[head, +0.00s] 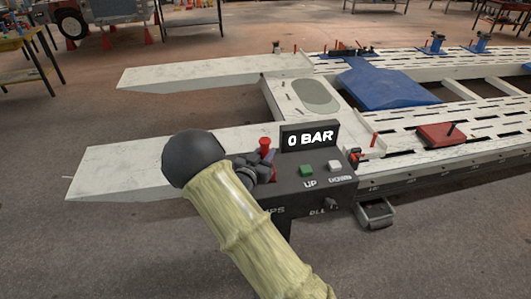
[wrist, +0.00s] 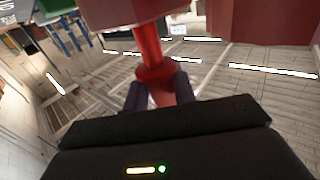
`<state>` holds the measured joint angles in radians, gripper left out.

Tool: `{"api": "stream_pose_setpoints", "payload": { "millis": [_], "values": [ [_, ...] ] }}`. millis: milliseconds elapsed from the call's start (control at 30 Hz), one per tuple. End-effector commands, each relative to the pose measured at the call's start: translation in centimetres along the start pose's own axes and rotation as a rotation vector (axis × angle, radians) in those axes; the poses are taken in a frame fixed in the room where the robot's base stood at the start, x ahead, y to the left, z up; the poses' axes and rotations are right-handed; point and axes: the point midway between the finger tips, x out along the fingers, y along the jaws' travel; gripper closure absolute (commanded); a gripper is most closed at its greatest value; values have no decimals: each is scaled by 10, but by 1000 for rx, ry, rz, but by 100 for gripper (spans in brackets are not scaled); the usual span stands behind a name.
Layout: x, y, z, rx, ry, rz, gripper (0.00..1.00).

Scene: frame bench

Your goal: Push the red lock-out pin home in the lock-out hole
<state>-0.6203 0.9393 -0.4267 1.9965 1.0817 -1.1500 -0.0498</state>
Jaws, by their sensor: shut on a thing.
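The red lock-out pin (head: 265,146) shows just beyond the dark fingers of my gripper (head: 262,167), by the left end of the dark control box (head: 302,193). In the wrist view my gripper (wrist: 160,91) is shut on the red pin (wrist: 150,45), its two fingers on either side of it below a red collar. The pin runs up from the fingers to a wide, pale red part (wrist: 130,12) at the top of the picture. My arm covers the box's left part in the head view. I cannot make out the lock-out hole or how deep the pin sits.
The box bears a "0 BAR" display (head: 310,137), a green UP button (head: 306,170) and a pale DOWN button (head: 334,166). A white slotted frame bench (head: 460,118) with two ramps lies behind. A foot pedal (head: 376,213) is on the floor. Open floor lies left.

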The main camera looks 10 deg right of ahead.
Motion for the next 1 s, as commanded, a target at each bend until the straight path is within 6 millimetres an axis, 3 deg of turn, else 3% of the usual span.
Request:
{"api": "stream_pose_setpoints", "payload": {
  "millis": [767, 800, 900, 1000],
  "values": [
    [1, 1, 16, 1, 2, 2, 100],
    [1, 1, 15, 1, 2, 2, 70],
    [1, 1, 15, 1, 1, 2, 50],
    [1, 1, 15, 1, 1, 2, 48]
  ]
}}
